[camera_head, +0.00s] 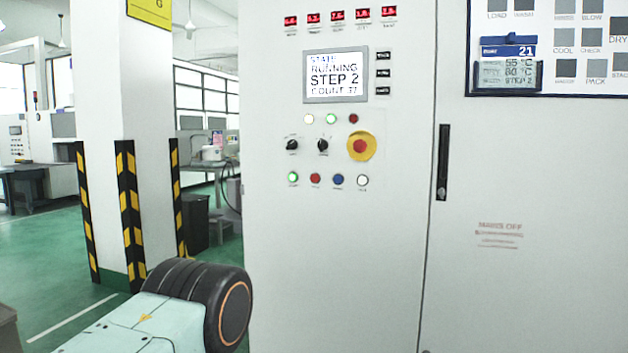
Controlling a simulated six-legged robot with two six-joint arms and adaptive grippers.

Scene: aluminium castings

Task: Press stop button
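A grey control cabinet (270,260) stands upright in front of me. Its lower button row has a lit green button (293,177), a red button (315,179), a blue button (338,180) and a white button (362,180); the small labels under them are too small to read surely. Above this row, at the right, a larger red mushroom button (360,146) sits on a yellow round plate. The display (336,76) reads "RUNNING", "STEP 2". Neither gripper shows, and nothing touches the buttons.
Two black rotary knobs (292,146) and small lamps (331,119) sit above the button row. A black door handle (442,163) is right of the panel. A pale green and black part of my arm is at the lower left. A striped pillar (100,130) stands behind.

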